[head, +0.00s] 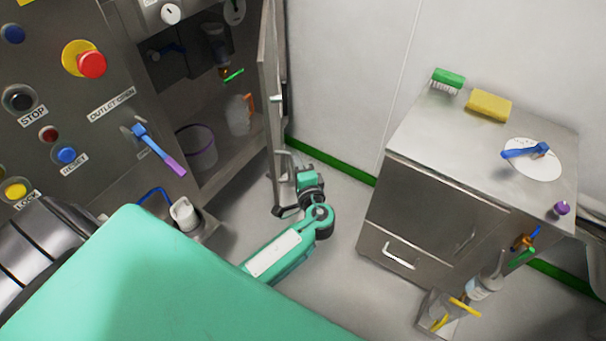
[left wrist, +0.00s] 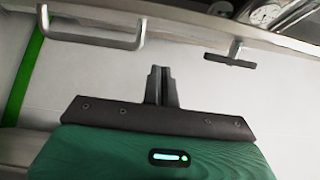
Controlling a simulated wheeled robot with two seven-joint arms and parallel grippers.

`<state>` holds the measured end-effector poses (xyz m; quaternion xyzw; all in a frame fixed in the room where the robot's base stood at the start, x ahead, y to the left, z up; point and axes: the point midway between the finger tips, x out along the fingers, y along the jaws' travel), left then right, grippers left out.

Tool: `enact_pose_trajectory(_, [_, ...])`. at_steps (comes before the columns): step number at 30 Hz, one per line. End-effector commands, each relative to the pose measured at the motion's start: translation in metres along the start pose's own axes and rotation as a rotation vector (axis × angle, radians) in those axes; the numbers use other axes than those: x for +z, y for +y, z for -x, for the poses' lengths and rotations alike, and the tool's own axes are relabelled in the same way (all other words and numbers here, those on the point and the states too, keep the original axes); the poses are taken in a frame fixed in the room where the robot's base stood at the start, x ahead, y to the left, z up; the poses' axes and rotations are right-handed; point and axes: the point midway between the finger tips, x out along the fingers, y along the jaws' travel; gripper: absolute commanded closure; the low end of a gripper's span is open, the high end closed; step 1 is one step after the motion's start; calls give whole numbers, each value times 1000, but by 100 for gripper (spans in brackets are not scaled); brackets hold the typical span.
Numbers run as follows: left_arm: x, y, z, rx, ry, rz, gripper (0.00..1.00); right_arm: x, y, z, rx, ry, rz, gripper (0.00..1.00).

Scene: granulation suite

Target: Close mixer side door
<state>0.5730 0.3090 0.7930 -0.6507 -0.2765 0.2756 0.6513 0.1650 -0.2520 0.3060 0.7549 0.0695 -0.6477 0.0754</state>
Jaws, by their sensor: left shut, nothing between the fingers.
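The mixer side door (head: 267,110) stands open, seen nearly edge-on at the right of the mixer opening. Its outer face carries a pale bar handle, which shows in the left wrist view (left wrist: 92,42), and a small latch (left wrist: 233,56). My left gripper (head: 307,172) is low beside the door's outer side, close to the handle. In the left wrist view its fingers (left wrist: 161,78) are together and empty, below and to the right of the handle, apparently apart from it. My right gripper is not in view.
A steel cabinet (head: 420,205) stands to the right, with a green brush (head: 448,79), yellow sponge (head: 488,106) and blue tool (head: 524,151) on top. The mixer control panel (head: 95,125) is at left. Grey floor (head: 340,235) lies open between door and cabinet.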

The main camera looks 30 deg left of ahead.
Motion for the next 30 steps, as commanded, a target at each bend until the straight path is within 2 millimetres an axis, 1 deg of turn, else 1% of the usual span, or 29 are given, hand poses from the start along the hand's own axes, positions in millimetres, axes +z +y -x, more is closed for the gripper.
enact_pose_trajectory(1, [0,-2,-12,-2,-2,-2,100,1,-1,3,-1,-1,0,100])
enact_pose_trajectory(2, [0,-2,-17,-2,-2,-2,100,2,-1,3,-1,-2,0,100])
enact_pose_trajectory(3, [8,-2,-18,0,-2,-4,100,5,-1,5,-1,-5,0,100])
enact_pose_trajectory(6, [23,-2,-20,1,0,-4,100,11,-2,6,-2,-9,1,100])
enact_pose_trajectory(10, [34,0,-23,2,0,-1,100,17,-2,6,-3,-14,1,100])
enact_pose_trajectory(15, [39,1,-24,2,1,0,100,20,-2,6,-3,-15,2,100])
enact_pose_trajectory(25, [40,1,-24,2,2,-1,100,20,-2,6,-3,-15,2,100])
enact_pose_trajectory(30, [52,1,-27,0,22,-3,100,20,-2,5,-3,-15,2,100])
